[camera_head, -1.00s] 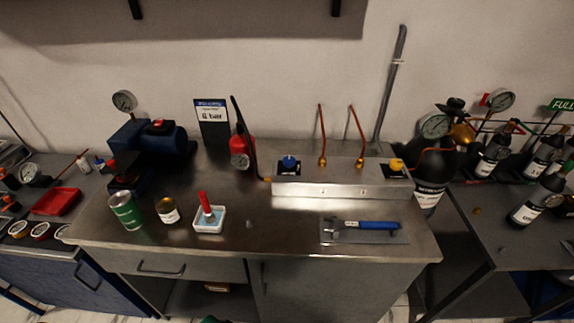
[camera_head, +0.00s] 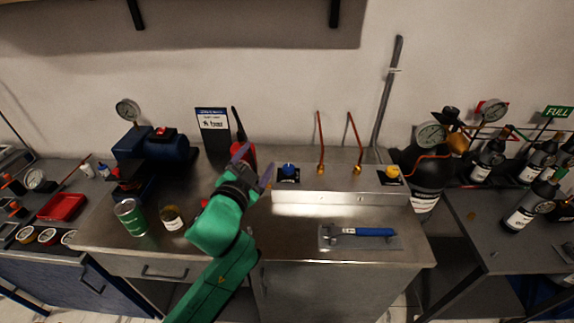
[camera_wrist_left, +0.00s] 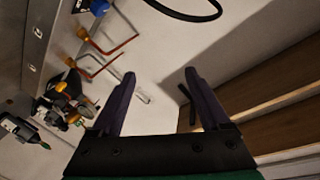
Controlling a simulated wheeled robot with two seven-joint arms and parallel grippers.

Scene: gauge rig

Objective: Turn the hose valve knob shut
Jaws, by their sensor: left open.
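A blue knob (camera_head: 289,169) sits on a dark square plate at the left end of the metal manifold (camera_head: 330,198). A yellow knob (camera_head: 391,172) sits at its right end. I cannot tell by label which serves the hose. My left gripper (camera_head: 254,166) is open and empty, just left of the blue knob and apart from it. It hides much of the red cylinder (camera_head: 248,153) and its black hose. In the left wrist view the open fingers (camera_wrist_left: 159,77) have nothing between them; a blue piece (camera_wrist_left: 82,5), apparently the blue knob, and a black hose (camera_wrist_left: 190,17) show at the top. My right gripper is out of view.
Two copper pipes (camera_head: 320,140) rise from the manifold. A blue-handled tool (camera_head: 362,232) lies on a grey mat at the front right. A green can (camera_head: 130,217) and a small jar (camera_head: 172,218) stand left of my arm. A dark gas bottle (camera_head: 425,180) stands right of the bench.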

